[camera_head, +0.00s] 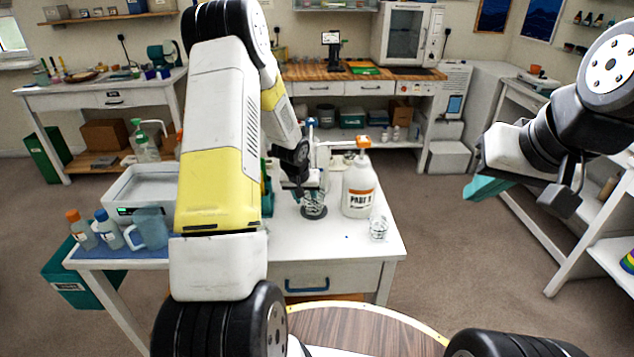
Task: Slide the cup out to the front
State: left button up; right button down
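A clear cup (314,208) with dark markings stands on the white table, just below my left gripper (305,187). The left gripper comes down over the table from behind my arm and is at the cup's upper part. I cannot tell whether its fingers touch or grip the cup. A second small clear cup (378,229) stands apart near the table's right front edge. My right gripper (487,188), with teal fingers, is in the air right of the table, away from both cups. Its finger gap cannot be made out.
A white jug with an orange cap (359,195) stands close right of the first cup. A scale (135,190), a blue pitcher (150,230) and two small bottles (108,229) are at the left. The tabletop's front strip (320,245) is clear.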

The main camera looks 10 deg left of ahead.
pick_arm(q)
jog(key=shift+c, duration=0.2)
grip_shut()
dwell(0.3)
